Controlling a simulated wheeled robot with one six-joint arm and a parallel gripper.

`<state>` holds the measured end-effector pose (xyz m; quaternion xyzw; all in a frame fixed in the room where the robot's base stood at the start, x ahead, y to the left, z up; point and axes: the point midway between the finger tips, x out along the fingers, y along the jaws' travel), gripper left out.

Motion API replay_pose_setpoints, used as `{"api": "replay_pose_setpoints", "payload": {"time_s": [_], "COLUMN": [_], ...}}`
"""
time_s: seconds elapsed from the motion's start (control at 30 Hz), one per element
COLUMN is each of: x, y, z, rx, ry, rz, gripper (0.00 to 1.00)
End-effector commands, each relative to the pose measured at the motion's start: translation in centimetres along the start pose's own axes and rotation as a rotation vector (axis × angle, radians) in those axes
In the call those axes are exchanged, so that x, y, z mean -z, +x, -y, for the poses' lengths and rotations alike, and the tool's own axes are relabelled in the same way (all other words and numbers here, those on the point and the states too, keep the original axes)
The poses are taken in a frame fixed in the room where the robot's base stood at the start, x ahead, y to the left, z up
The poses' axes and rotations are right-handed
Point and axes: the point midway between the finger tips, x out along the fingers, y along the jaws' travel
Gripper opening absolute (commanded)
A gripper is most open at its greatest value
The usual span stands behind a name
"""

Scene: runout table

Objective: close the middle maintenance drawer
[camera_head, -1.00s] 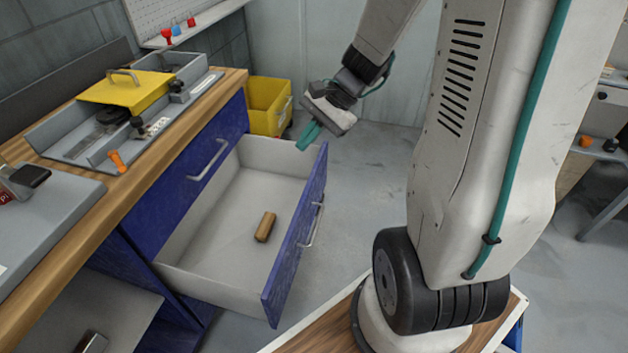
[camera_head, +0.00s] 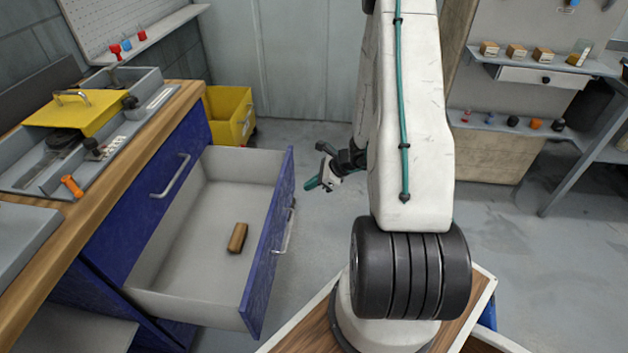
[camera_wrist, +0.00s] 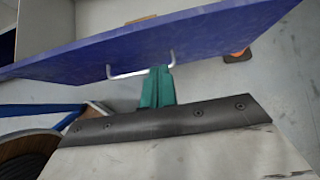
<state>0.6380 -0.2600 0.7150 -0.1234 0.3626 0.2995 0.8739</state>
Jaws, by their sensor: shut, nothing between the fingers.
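The open drawer (camera_head: 190,215) has a blue front (camera_head: 262,262) and a grey inside, pulled well out of the blue cabinet. A brown wooden block (camera_head: 238,238) lies on its floor. A metal bar handle (camera_head: 287,230) is on the outer face of the front. My gripper (camera_head: 309,186), with teal fingers, is shut and empty, just outside the front near its far end. In the wrist view the shut fingers (camera_wrist: 160,72) point at the blue front (camera_wrist: 200,35), beside the right end of the handle (camera_wrist: 125,74). I cannot tell whether they touch it.
Another blue drawer front with a handle (camera_head: 170,176) is beside the open drawer, under the wooden worktop (camera_head: 95,215). A yellow bin (camera_head: 229,114) stands on the floor behind. A bench with shelves (camera_head: 545,70) is at the right. Floor between is clear.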

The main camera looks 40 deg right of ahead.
Motion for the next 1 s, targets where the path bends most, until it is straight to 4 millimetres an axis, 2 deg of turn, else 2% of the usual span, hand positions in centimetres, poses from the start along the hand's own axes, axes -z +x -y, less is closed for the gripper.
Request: {"api": "replay_pose_setpoints", "payload": {"time_s": [0.03, 0.2, 0.27, 0.4, 0.6, 1.0], "x": [0.0, 0.0, -0.2, -1.9, -2.8, -2.9], "y": [1.3, 4.9, 5.9, 7.2, 8.1, 8.2], "z": [-0.1, -0.1, -0.1, -0.1, 0.0, 0.0], "rx": [-0.005, -0.004, -0.005, -0.002, -0.001, 0.0], "ry": [-0.001, -0.002, -0.004, -0.004, -0.004, -0.002], "rz": [0.0, 0.0, 0.0, 0.001, 0.001, 0.001], "gripper": [0.0, 0.0, 0.0, 0.0, 0.0, 0.0]}}
